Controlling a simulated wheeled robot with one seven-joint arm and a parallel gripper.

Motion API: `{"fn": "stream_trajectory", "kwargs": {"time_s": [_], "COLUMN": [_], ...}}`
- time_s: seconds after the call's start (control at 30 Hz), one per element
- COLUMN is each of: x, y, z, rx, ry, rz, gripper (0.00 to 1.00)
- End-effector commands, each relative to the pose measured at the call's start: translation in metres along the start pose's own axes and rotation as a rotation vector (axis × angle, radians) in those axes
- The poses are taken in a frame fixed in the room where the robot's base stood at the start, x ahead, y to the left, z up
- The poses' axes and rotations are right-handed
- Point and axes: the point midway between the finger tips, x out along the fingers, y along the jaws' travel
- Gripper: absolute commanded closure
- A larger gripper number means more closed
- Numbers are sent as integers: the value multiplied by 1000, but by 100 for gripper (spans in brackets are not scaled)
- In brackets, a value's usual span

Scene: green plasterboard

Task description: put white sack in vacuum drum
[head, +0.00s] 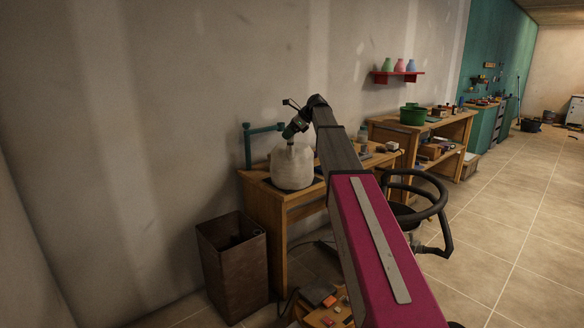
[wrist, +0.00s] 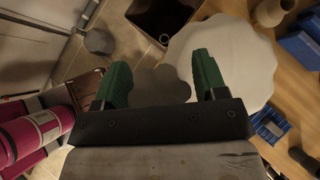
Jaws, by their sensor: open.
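The white sack (head: 292,169) stands upright on the wooden table by the wall. My gripper (head: 290,133) is at the sack's top in the head view. In the wrist view my gripper (wrist: 162,62) has its two green fingers spread apart with nothing clearly held between them. The sack's pale body (wrist: 243,50) shows beyond and behind the right finger there. I cannot tell whether the fingers touch it. The vacuum drum (head: 403,213), dark with a thick black hose, stands on the floor right of the table, partly hidden by my arm.
A brown open bin (head: 233,268) stands on the floor left of the table. A teal pipe frame (head: 248,145) rises behind the sack. A low round wooden piece (head: 322,315) with small items lies in front. A second table with a green tub (head: 412,115) is farther right. Tiled floor is clear at right.

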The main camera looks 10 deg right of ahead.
Motion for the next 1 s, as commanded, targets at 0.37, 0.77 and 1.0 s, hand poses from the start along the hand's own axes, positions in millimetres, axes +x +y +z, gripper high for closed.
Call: {"fn": "stream_trajectory", "kwargs": {"time_s": [0.37, 0.77, 1.0], "x": [5, 4, -9], "y": [0, 0, -1], "z": [0, 1, 13], "rx": [0, -1, -2], "ry": [0, 0, 0], "rz": [-1, -1, 0], "gripper": [70, 100, 100]}}
